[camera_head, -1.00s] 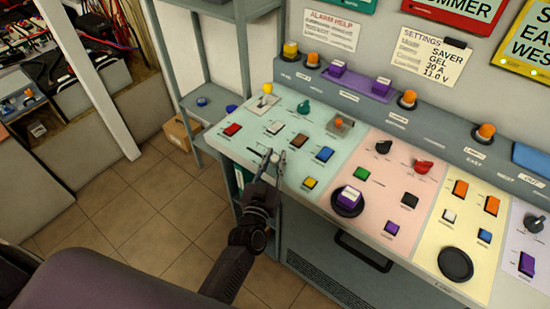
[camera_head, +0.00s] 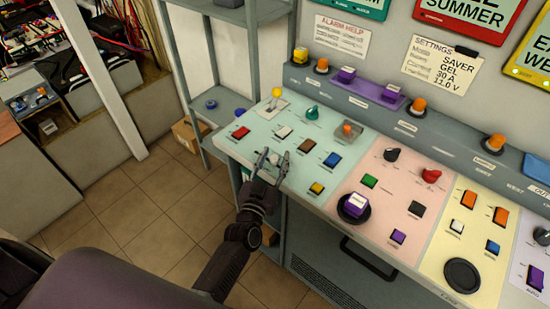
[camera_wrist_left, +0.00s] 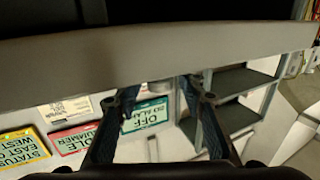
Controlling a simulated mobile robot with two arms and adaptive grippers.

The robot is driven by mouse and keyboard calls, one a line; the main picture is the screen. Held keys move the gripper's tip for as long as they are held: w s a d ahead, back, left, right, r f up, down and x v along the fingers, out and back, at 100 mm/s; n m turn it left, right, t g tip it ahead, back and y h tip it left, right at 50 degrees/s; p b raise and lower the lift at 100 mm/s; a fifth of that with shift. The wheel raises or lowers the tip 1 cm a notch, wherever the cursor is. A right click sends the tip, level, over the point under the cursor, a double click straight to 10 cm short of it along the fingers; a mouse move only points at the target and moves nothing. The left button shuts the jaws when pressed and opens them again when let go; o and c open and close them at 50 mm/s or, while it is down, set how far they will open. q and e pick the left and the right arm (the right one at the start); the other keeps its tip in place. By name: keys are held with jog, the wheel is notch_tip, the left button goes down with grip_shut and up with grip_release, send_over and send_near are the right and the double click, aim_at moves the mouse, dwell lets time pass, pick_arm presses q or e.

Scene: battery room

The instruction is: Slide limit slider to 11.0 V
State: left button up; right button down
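My left gripper (camera_head: 274,160) is at the front edge of the pale green section of the control panel (camera_head: 232,148). Its two fingers are apart, with a small pale round knob (camera_head: 273,158) showing between them. I cannot tell whether the knob is the limit slider, or whether the fingers touch it. A settings sheet (camera_head: 444,66) on the wall reads SAVER, GEL, 30 A and 11.0 V. My right gripper is not in view.
Near the gripper are a red switch (camera_head: 240,132), a white switch (camera_head: 284,132), a yellow switch (camera_head: 317,188) and a yellow-topped lever (camera_head: 277,93). A purple button (camera_head: 354,205) stands further right. Shelves (camera_head: 232,108) stand left of the panel, with open floor in front.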

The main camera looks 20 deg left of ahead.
pick_arm(q)
jog(key=shift+s+f, duration=0.1)
jog(key=shift+s, duration=0.4)
jog(key=s, duration=1.1)
jog(key=shift+d, duration=0.2)
jog(key=s+d+f+m+g+h+b, duration=0.15)
jog(key=s+f+g, duration=0.3)
jog(key=f, duration=1.05)
jog(key=s+d+f+m+g+h, duration=0.1)
jog(key=s+d+f+g, duration=0.15)
jog(key=s+f, duration=0.75)
jog(key=s+a+f+g, duration=0.2)
jog(key=s+f+g, duration=0.1)
jog(key=s+f, duration=0.5)
jog(key=s+a+f+g+y+b, duration=0.1)
jog(key=s+a+f+g, duration=0.2)
jog(key=s+f, duration=0.6)
jog(key=s+a+f+g, duration=0.3)
jog(key=s+f+g, duration=0.1)
jog(key=s+f, duration=0.4)
jog(key=shift+s+f+b, duration=0.15)
jog(key=shift+s+b, duration=0.1)
jog(key=shift+b, duration=0.15)
